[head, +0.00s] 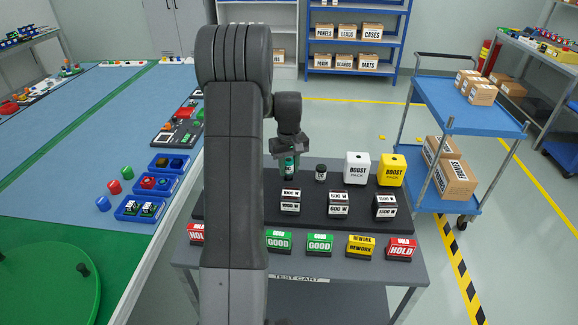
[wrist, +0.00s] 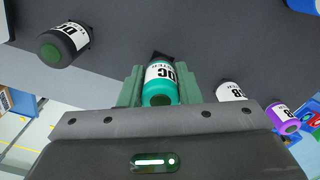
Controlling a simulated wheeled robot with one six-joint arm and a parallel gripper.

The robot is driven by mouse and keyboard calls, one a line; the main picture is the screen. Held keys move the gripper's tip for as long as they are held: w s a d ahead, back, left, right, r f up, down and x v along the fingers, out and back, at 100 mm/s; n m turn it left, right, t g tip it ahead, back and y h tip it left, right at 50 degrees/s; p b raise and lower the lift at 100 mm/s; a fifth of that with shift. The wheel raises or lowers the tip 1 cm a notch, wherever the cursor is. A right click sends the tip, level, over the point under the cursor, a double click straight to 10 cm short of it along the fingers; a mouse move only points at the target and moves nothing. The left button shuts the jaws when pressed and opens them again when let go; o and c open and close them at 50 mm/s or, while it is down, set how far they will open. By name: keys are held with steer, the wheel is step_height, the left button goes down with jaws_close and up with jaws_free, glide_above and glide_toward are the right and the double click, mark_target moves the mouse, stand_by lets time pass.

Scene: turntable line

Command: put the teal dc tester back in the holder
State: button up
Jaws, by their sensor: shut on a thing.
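The teal DC tester (head: 289,172) is upright between the fingers of my gripper (head: 289,154), over the back of the dark platform on the test cart. In the wrist view the teal tester (wrist: 159,92) sits between the green fingers of my gripper (wrist: 158,82), with its white DC label showing. I cannot tell whether its base touches the platform. A dark platform (head: 240,212) lies on the cart and bears the testers; I cannot make out a separate holder slot under the teal one. A black tester (head: 320,173) stands to its right, also in the wrist view (wrist: 62,46).
White (head: 357,168) and yellow (head: 391,170) boost packs stand farther right. Load blocks (head: 338,204) stand in front, with GOOD, REWORK and HOLD blocks (head: 320,244) along the front edge. White-labelled (wrist: 231,92) and purple (wrist: 279,117) items show at right in the wrist view.

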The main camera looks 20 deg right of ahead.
steer(key=shift+f+b, duration=0.55)
steer(key=shift+f, duration=0.4)
steer(key=o, duration=1.1)
step_height(320, 180, up, 14)
steer(key=shift+f+b, duration=0.1)
steer(key=shift+b, duration=0.25)
steer(key=shift+f, duration=0.1)
step_height(320, 180, down, 14)
steer(key=shift+r+p, duration=0.25)
steer(key=shift+p, duration=0.2)
steer(key=shift+r, duration=0.2)
